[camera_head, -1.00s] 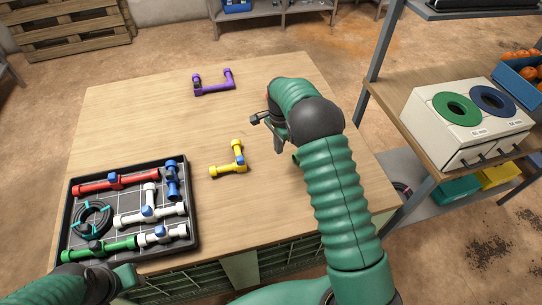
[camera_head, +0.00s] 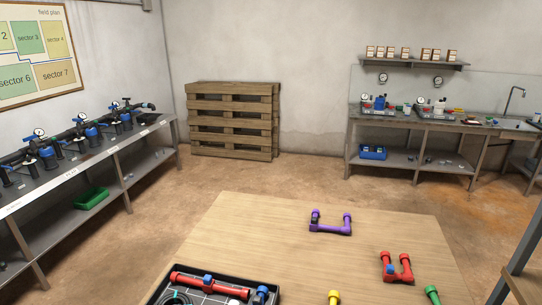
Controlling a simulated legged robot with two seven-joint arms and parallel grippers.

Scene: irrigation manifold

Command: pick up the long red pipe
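The long red pipe (camera_head: 210,285) with a blue valve in its middle lies in the black tray (camera_head: 159,288) at the bottom of the head view. It lies along the tray's far side, and the bottom of the frame cuts the tray off. A shorter red U-shaped pipe piece (camera_head: 397,268) with a blue part lies on the wooden table (camera_head: 260,225) at the right. Neither of my grippers is in view.
A purple U-shaped pipe (camera_head: 330,224) lies on the far part of the table. Yellow (camera_head: 334,297) and green (camera_head: 432,295) pieces show at the bottom edge. A valve bench (camera_head: 85,160) stands left, a pallet (camera_head: 233,120) behind. The table's left-middle is clear.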

